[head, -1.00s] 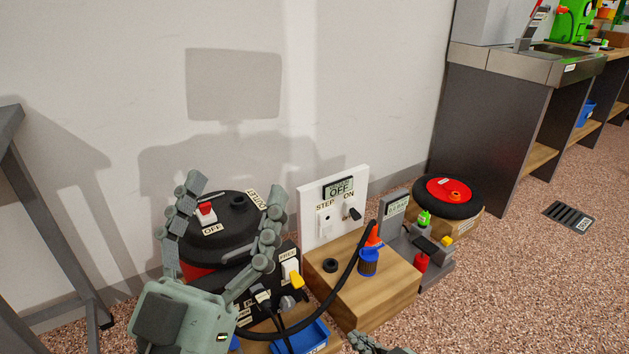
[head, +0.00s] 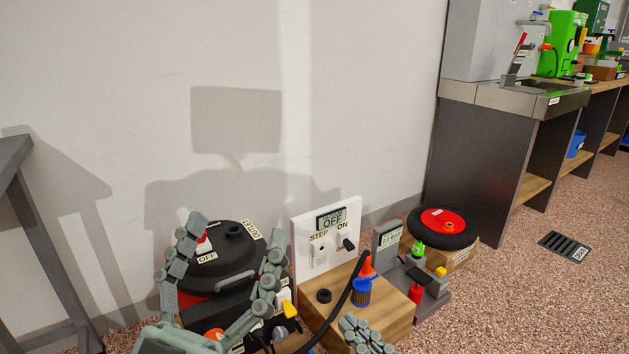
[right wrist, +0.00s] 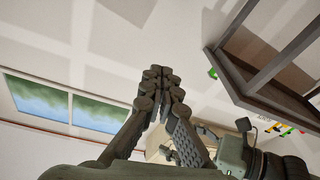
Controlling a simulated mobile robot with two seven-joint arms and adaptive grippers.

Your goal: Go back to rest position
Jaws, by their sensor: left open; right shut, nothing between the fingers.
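My left gripper (head: 232,236) is open and empty at the lower left of the head view, in front of the black round machine (head: 225,258) marked OFF. Its two fingers stand upright and apart. My right gripper (head: 366,340) shows only its fingers at the bottom edge of the head view, in front of the wooden block. In the right wrist view my right gripper (right wrist: 160,78) is shut with its fingertips together and nothing between them.
A white switch panel (head: 327,236) reading OFF stands by a wooden block (head: 393,318) with a blue and orange bottle (head: 362,288). A red and black wheel (head: 443,226) is to the right. A grey table (head: 14,160) stands at left, a workbench (head: 480,150) at right.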

